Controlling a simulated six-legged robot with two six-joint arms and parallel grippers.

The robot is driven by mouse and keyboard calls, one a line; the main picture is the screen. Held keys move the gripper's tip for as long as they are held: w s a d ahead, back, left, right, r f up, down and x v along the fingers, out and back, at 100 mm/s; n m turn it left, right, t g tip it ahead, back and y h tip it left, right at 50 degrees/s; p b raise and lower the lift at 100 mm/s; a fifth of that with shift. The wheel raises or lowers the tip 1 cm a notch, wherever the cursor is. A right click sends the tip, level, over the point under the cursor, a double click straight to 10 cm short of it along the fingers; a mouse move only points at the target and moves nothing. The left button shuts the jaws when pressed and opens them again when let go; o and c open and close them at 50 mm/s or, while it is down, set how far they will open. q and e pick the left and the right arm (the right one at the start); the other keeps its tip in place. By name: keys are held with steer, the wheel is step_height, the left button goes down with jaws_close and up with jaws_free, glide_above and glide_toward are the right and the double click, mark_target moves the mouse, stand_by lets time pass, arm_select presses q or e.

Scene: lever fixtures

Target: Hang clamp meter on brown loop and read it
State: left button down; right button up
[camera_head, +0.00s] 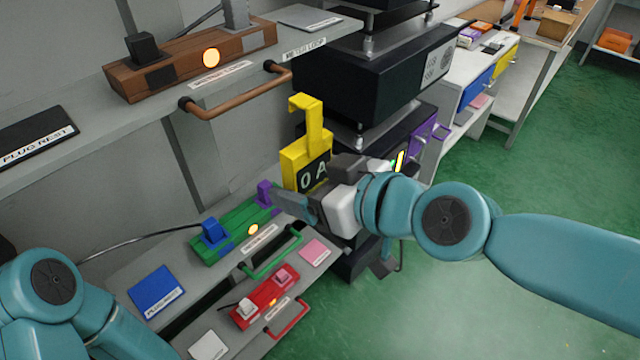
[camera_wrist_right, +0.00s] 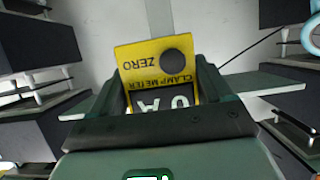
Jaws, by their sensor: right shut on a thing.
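The yellow clamp meter (camera_head: 303,158) is upright in the head view, with its hooked jaw on top and a dark display reading "0 A". My right gripper (camera_head: 322,188) is shut on its lower part. In the right wrist view the meter (camera_wrist_right: 150,60) appears upside down between the fingers (camera_wrist_right: 158,95), with "ZERO" and "CLAMP METER" lettering and a round dark button. The brown loop (camera_head: 242,103) is a bar handle on the upper shelf's front edge. The hook shows below and right of the loop's right end, apart from it. My left gripper is out of view; only its arm shows.
A brown block (camera_head: 190,62) with a lit lamp stands above the loop. Below are a green block (camera_head: 237,232) with a green loop (camera_head: 272,262) and a red block (camera_head: 265,296) with a red loop (camera_head: 290,318). A black machine (camera_head: 390,75) stands behind the meter.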

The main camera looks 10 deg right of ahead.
mark_target(289, 168)
steer(key=shift+w+a, duration=0.5)
steer(key=shift+w, duration=0.3)
steer(key=r+x, duration=0.1)
steer(key=x, duration=0.7)
steer(key=shift+w+a+r, duration=0.2)
steer(key=shift+w+r, duration=0.1)
steer(key=shift+w, duration=0.05)
steer(key=o, duration=1.2)
